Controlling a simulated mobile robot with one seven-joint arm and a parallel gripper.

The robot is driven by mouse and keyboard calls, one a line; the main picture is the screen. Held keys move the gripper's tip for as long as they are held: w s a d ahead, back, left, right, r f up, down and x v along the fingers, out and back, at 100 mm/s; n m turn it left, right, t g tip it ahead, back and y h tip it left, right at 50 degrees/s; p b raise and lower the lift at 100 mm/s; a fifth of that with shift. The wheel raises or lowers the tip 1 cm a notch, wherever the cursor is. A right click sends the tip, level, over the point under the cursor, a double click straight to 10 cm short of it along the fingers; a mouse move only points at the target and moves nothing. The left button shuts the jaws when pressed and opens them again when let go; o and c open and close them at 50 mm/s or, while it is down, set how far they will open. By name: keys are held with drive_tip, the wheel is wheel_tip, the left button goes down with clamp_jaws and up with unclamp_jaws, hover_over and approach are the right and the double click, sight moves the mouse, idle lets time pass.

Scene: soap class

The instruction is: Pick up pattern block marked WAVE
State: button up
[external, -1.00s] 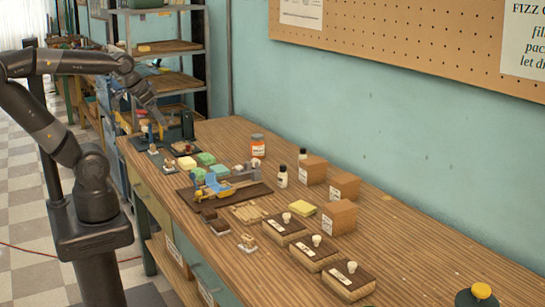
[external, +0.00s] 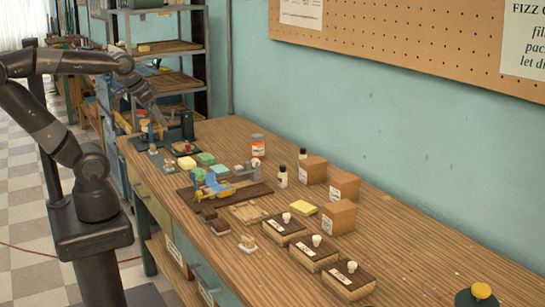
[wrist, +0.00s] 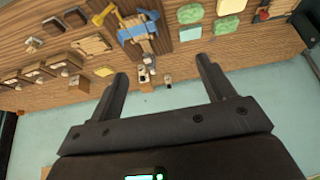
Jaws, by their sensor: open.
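Three wooden blocks with dark tops and white knobs stand in a row on the bench: the first (external: 284,227), the second (external: 313,253) and the third (external: 347,281). Their labels are too small to read, so I cannot tell which block, if any, is marked WAVE. Knobbed blocks also show at the left of the wrist view (wrist: 38,71). My gripper (wrist: 162,68) is open with nothing between its fingers. In the external view my gripper (external: 153,108) hangs above the far left end of the bench, well away from the knobbed blocks.
Yellow and green soap bars (external: 205,159) and a blue-and-yellow tool (external: 213,186) lie mid-bench. Several cardboard boxes (external: 343,186) and small bottles (external: 282,177) stand along the wall side. A jar (external: 258,146) stands behind. The bench's right part (external: 415,262) is mostly clear.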

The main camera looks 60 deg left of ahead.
drive_tip(key=shift+c, duration=0.2)
drive_tip(key=shift+c, duration=0.6)
